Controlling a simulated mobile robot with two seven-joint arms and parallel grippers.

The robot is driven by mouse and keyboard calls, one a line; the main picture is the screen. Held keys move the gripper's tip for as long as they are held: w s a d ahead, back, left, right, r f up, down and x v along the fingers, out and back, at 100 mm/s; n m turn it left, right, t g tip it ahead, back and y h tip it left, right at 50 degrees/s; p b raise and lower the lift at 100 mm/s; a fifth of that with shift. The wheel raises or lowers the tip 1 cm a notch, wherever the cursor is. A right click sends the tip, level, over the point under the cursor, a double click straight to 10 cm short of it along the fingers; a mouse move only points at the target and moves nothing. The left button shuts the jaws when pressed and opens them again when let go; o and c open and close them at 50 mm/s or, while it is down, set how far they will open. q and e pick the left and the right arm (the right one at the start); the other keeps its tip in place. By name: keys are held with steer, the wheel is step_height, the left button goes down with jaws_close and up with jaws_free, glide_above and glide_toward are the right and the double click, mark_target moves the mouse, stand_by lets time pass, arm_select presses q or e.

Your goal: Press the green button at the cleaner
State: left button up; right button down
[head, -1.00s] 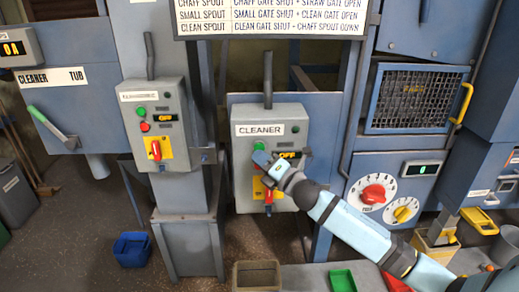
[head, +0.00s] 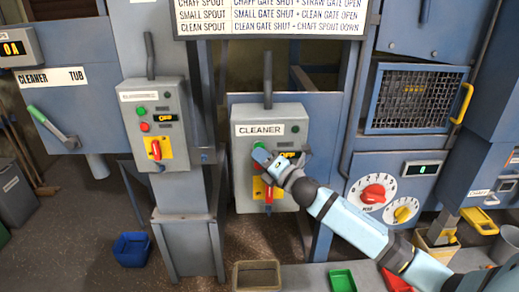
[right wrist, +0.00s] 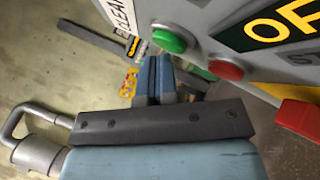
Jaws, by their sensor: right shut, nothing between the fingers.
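In the right wrist view the green button (right wrist: 170,41) is a round dome on the panel. My right gripper (head: 262,158) is shut and empty, its tips (right wrist: 158,60) close beside and below the button. I cannot tell whether they touch it. The box's display (right wrist: 285,25) reads OFF. My left gripper is not in view.
A red button (right wrist: 226,69) sits beside the green one. A second control box (head: 152,92) with its own green and red buttons is to the left. A red handle (head: 268,196) is low on the cleaner box. Dials (head: 374,194) are on the right machine.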

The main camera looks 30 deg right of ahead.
steer(key=shift+w+d, duration=0.15)
steer(key=shift+w, duration=0.1)
stand_by(0.4)
steer(key=shift+s, duration=0.1)
steer(key=shift+s+a, duration=0.5)
steer(key=shift+s, duration=0.15)
steer(key=s+a, duration=0.1)
steer(key=s, duration=0.2)
steer(key=s+a, duration=0.1)
steer(key=shift+s+a+p, duration=0.15)
steer(key=shift+a+p, duration=0.15)
steer(key=shift+p, duration=0.1)
stand_by(0.7)
